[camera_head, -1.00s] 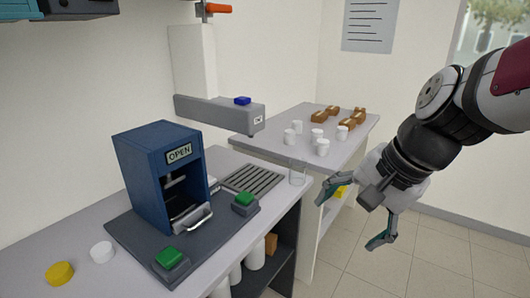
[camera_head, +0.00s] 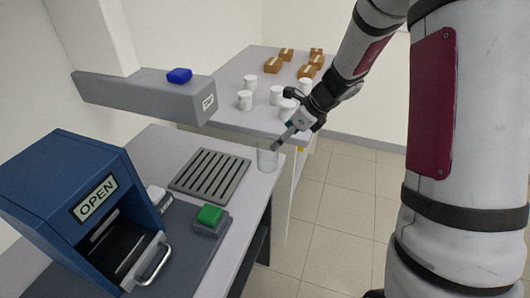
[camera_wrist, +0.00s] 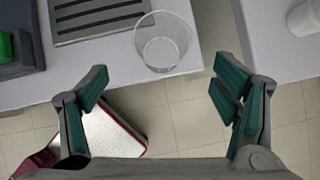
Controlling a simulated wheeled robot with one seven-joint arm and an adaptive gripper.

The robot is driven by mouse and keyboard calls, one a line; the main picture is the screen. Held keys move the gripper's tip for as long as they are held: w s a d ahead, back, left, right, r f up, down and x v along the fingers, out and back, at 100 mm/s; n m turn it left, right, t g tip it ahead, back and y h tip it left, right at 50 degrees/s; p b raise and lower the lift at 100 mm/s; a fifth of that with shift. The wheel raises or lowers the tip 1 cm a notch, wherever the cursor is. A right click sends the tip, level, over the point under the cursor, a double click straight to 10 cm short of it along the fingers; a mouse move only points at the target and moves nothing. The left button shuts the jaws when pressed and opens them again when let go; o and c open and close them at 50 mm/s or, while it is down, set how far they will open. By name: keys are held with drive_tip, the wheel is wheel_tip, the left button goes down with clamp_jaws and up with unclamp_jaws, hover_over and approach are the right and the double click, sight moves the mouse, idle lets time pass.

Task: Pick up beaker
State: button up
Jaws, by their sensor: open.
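The beaker (camera_head: 267,158) is a clear glass cup standing upright on the near counter, close to its right edge and beside the slotted drain grate. In the wrist view the beaker (camera_wrist: 163,48) sits at top centre, just beyond the fingertips and roughly between them. My gripper (camera_wrist: 164,85) is open and empty, with teal finger pads spread wide on either side. In the head view my gripper (camera_head: 285,138) is beside the beaker at its upper right, and the far finger is hidden.
A blue box marked OPEN (camera_head: 75,190) and a green button (camera_head: 209,214) stand on the counter. White cups (camera_head: 245,100) and brown boxes (camera_head: 273,65) stand on the back table.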

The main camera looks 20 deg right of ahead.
sight(268, 153)
drive_tip(key=shift+d+p+x, duration=0.15)
drive_tip(key=shift+x, duration=2.7)
drive_tip(key=shift+d+p+x, duration=0.15)
drive_tip(key=shift+x, duration=2.65)
drive_tip(key=shift+f, duration=0.15)
drive_tip(key=c, duration=1.3)
